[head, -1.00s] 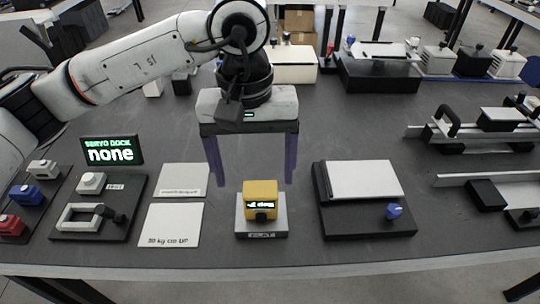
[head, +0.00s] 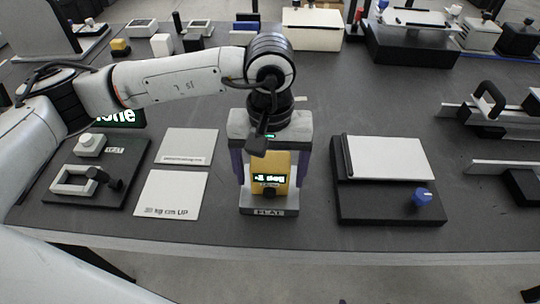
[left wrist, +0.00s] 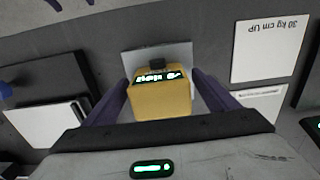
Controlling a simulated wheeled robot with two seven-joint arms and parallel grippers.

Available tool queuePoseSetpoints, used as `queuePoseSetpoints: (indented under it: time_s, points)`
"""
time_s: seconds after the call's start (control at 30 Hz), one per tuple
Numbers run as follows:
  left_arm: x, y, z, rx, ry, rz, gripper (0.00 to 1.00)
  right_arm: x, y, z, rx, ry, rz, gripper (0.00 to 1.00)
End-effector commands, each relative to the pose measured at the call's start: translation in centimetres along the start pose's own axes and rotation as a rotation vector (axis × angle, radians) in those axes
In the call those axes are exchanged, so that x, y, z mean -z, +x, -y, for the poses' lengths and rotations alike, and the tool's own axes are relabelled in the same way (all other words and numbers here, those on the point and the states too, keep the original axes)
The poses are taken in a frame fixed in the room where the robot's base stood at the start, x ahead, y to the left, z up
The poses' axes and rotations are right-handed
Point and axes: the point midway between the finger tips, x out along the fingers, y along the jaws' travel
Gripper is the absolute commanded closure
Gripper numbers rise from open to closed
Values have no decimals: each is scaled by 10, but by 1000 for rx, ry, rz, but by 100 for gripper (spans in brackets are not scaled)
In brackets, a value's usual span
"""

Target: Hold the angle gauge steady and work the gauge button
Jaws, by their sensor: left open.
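The yellow angle gauge (head: 270,172) stands on a small grey block with a label on its front (head: 268,204). The gauge has a lit green display and a dark round button (head: 269,192) below it on the front face. My left gripper (head: 270,176) is open and lowered over the gauge, with one purple finger on each side. In the left wrist view the yellow gauge (left wrist: 160,98) lies between the two spread fingers, with slim gaps visible at its sides. Contact cannot be made out. My right gripper is not in view.
Two white cards (head: 172,194) lie left of the gauge. A dark box with a white plate (head: 390,158) and blue knob (head: 422,197) stands to the right. The table front is clear.

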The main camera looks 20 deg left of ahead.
Motion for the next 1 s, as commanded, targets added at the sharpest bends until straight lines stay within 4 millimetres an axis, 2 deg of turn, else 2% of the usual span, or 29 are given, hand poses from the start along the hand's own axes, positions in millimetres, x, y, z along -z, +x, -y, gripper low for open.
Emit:
queuePoseSetpoints:
  time_s: [0.17, 0.43, 0.47, 0.73, 1.0]
  points:
    - [0, 11, 0, 0, 0, 0, 20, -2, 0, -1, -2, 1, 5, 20]
    - [0, 13, 0, 0, 0, 0, 20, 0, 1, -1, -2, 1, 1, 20]
    - [0, 13, 0, 0, 0, 0, 23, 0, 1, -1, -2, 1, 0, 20]
    - [0, 13, 0, 0, -1, 0, 68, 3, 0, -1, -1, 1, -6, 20]
    - [0, 12, 0, 0, -1, -1, 69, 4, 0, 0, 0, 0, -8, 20]
